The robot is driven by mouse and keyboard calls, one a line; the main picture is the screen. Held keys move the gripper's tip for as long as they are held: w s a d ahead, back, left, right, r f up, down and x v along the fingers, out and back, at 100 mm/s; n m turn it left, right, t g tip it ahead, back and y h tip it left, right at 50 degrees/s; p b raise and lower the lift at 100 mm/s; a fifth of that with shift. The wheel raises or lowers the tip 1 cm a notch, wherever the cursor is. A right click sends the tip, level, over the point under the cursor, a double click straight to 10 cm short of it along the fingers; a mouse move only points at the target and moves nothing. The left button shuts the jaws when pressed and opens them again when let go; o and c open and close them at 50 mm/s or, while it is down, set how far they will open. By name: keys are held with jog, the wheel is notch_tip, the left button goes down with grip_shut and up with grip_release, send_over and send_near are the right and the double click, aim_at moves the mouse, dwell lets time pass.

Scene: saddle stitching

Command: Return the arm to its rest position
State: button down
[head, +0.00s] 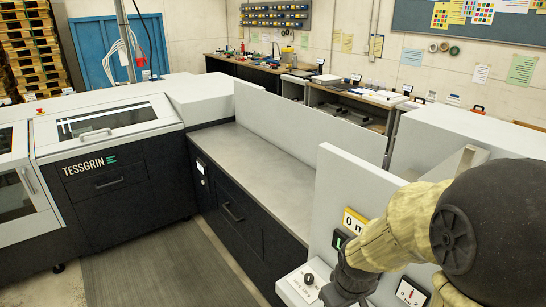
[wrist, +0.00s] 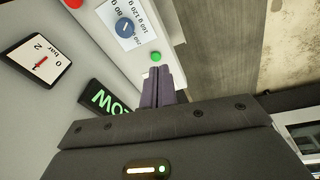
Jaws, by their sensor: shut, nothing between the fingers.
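My arm (head: 405,235), with tan sleeves and dark joints, reaches in from the lower right of the head view. Its dark end is low, beside the machine's small white control panel (head: 297,287); the fingertips cannot be made out there. In the wrist view my gripper (wrist: 165,72) has its two fingers together, with nothing between them. The fingertips are close to a green button (wrist: 155,57) on the panel; I cannot tell whether they touch it.
Around the gripper are a blue knob (wrist: 124,28), a pressure gauge (wrist: 39,61) and a black display with green letters (wrist: 108,98). A grey upright panel (head: 345,185) stands beside the arm. The long grey worktop (head: 245,165) and floor mat (head: 160,270) are clear.

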jog(key=s+m, duration=0.1)
jog(key=m, duration=0.1)
jog(key=s+m, duration=0.2)
jog(key=shift+a+r+m+b, duration=0.1)
jog(key=shift+r+m+b, duration=0.1)
jog(key=shift+m+b, duration=0.15)
dwell(1.6)
